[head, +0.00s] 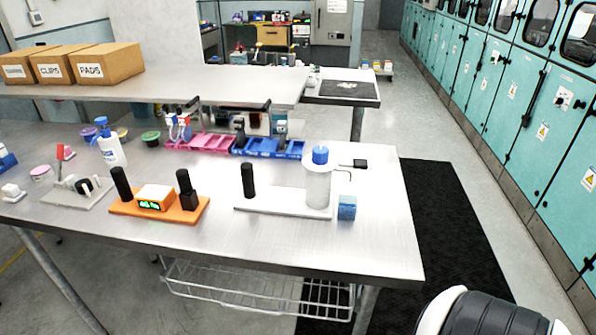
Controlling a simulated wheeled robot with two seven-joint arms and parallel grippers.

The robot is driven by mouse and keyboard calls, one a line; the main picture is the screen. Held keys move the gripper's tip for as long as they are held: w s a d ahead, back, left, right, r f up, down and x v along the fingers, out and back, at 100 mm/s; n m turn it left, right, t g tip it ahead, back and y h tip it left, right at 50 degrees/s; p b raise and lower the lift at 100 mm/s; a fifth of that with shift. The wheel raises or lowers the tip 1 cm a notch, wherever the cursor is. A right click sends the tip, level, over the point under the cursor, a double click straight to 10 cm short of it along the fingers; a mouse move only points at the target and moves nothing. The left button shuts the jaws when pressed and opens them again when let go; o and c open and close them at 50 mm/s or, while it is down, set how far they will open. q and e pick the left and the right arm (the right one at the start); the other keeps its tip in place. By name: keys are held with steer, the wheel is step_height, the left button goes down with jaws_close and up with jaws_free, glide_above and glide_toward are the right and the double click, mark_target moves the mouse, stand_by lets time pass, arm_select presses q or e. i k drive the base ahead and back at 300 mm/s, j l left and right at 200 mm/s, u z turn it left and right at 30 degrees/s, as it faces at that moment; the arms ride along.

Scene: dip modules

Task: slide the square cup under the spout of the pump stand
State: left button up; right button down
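The pump stand is a white cylinder (317,188) with a blue top (320,155), on a white base plate (280,208) with an upright black handle (248,180) at its left end. A black lever sticks out to the right near its top, and a thin hooked spout (345,172) shows below the lever. The blue square cup (347,208) stands on the table just right of the base, below the spout in the picture. I cannot tell whether it is directly beneath the spout tip. Neither gripper is in view.
An orange base with a green display (155,200) and a grey switch board (78,193) stand to the left. Pink (200,142) and blue (268,147) trays lie behind. The steel table (385,235) is bare right of the cup and along the front. My arm shows bottom right.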

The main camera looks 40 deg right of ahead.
mark_target(348, 205)
steer(key=k+l+u, duration=0.1)
steer(key=l+u, duration=0.15)
steer(key=l, duration=0.15)
steer(key=k+l+u, duration=0.2)
steer(key=l, duration=0.15)
steer(key=k+l+u, duration=0.1)
steer(key=l+u, duration=0.15)
steer(key=k+l+u, duration=0.25)
steer(key=l, duration=0.2)
